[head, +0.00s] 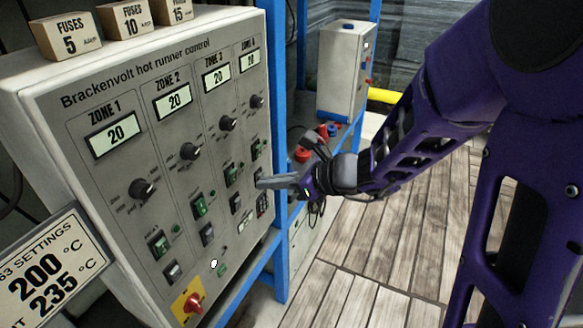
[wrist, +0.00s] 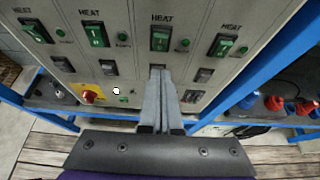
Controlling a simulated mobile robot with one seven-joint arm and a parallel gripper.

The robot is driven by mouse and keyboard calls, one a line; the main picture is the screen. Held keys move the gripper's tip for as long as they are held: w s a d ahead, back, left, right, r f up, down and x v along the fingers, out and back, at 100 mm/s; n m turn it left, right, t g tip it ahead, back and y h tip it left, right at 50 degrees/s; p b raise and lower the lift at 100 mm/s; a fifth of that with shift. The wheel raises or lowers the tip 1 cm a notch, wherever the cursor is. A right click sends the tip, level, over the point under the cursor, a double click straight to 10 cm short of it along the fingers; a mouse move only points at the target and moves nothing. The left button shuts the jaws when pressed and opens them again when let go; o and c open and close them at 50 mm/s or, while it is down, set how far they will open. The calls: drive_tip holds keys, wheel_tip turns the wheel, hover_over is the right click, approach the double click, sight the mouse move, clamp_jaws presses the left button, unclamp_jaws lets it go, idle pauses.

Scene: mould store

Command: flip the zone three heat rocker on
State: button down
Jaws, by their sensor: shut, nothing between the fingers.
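The hot runner control panel (head: 112,72) carries columns for Zone 1 to Zone 4. The zone three heat rocker (head: 232,176) is a green rocker in a dark frame, with a small green lamp beside it. In the wrist view it is the third heat rocker from the left (wrist: 160,40), fully in sight. I cannot tell surely which way it is tipped. My gripper (head: 264,183) is shut and empty, pointing at the panel. In the wrist view my gripper's fingertips (wrist: 158,72) appear just below that rocker, over the lower switch row; contact cannot be told.
Neighbouring heat rockers are Zone 2 (wrist: 96,34) and Zone 4 (wrist: 222,45). A red knob on a yellow plate (head: 188,303) sits low on the panel. Fuse boxes (head: 68,36) stand on top. A settings card (head: 50,268) is at left. Blue frame posts (head: 279,130) stand close right.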

sight(233, 170)
drive_tip(key=a, duration=0.1)
drive_tip(key=w+a, duration=0.1)
drive_tip(key=a, duration=0.1)
drive_tip(key=w+a, duration=0.1)
drive_tip(key=shift+a+r+p, duration=0.3)
drive_tip(key=shift+a, duration=0.05)
drive_tip(key=shift+w+a+r, duration=0.15)
drive_tip(key=shift+a+r, duration=0.25)
drive_tip(key=shift+a, duration=0.1)
drive_tip(key=shift+r, duration=0.1)
drive_tip(key=shift+r+p, duration=0.55)
drive_tip(key=shift+r, duration=0.15)
